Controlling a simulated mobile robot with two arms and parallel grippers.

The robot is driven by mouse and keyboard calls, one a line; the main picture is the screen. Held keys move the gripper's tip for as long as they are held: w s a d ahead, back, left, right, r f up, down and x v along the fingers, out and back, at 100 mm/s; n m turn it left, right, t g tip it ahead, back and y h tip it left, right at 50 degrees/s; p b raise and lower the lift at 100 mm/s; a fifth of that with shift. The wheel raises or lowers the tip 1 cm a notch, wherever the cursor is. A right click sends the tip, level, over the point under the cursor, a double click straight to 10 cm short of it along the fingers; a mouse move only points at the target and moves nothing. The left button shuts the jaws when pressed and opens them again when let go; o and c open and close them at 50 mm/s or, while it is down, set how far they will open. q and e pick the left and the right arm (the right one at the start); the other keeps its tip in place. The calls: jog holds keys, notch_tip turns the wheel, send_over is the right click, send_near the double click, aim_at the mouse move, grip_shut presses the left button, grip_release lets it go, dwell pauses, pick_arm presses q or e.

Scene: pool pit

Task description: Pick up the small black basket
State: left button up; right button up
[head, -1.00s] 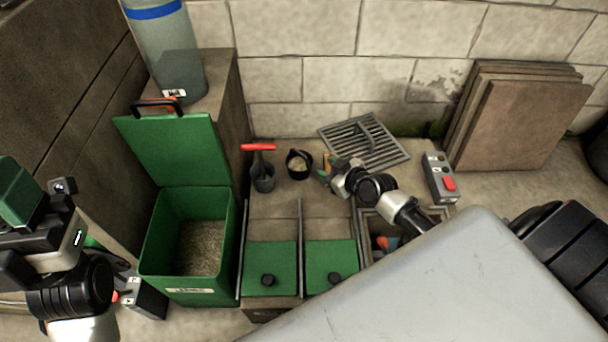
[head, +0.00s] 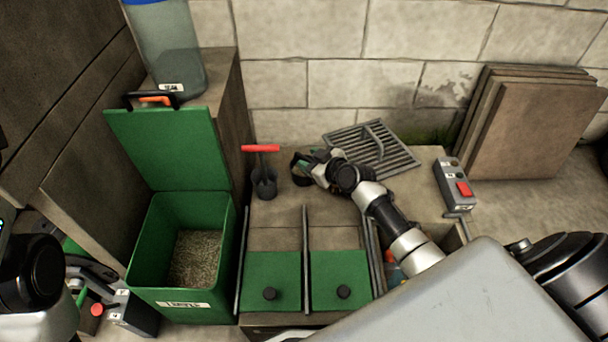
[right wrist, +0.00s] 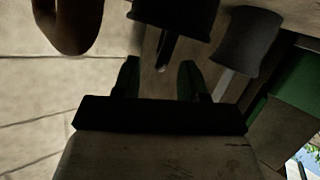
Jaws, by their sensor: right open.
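The small black basket (head: 298,166) stands on the ledge near the back wall, to the right of the scoop with the red handle. My right gripper (head: 312,163) is at the basket's right side in the head view and hides part of it. Its two green fingers show apart in the right wrist view (right wrist: 159,78). Several dark shapes lie beyond the fingertips there, and I cannot tell which is the basket. I cannot tell whether the fingers touch it.
The red-handled scoop (head: 263,175) stands close to the basket's left. A metal grate (head: 372,148) leans behind my right arm. A switch box (head: 456,186) is at right. The open green bin (head: 180,255) and green lids (head: 270,282) lie in front.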

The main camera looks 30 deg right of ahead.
jog(key=shift+x, duration=0.9)
grip_shut()
jog(key=shift+r, duration=0.15)
